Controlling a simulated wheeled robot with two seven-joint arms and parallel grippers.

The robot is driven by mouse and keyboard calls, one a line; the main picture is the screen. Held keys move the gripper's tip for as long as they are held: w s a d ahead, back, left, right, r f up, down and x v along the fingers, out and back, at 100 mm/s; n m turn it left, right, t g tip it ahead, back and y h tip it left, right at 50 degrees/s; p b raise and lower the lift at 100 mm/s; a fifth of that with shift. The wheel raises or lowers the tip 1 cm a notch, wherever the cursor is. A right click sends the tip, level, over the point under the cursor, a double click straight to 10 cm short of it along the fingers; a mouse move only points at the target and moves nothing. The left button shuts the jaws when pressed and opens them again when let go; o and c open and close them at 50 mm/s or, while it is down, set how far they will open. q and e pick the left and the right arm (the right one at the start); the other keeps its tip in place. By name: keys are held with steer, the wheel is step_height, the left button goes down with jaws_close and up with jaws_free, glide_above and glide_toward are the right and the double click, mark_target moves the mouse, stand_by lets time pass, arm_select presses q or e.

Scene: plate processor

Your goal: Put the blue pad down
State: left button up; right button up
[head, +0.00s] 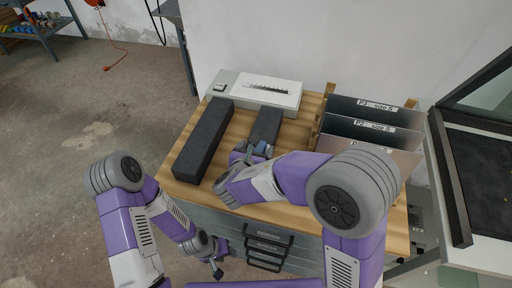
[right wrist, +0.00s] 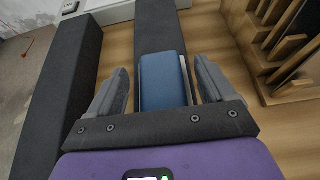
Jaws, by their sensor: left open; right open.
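The blue pad (right wrist: 163,80) lies between the spread fingers of my right gripper (right wrist: 163,92) in the right wrist view, with space visible on both sides of it. In the head view only a small part of the blue pad (head: 260,149) shows at the right gripper (head: 252,150); the rest is hidden by the gripper and arm. It is at the near end of a short dark block (head: 267,124) on the wooden tabletop. My left gripper (head: 216,268) is open and empty, low beside the front of the drawer cabinet.
A long dark block (head: 203,140) lies to the left on the wooden table (head: 181,192). A white device (head: 268,92) stands at the back. A rack of labelled plates (head: 372,125) is to the right. Drawers with black handles (head: 268,242) are below the table edge.

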steer(key=p+v, duration=0.2)
steer(key=v, duration=0.8)
steer(key=shift+r, duration=0.1)
steer(key=shift+s+a+r, duration=0.15)
steer(key=shift+s, duration=0.4)
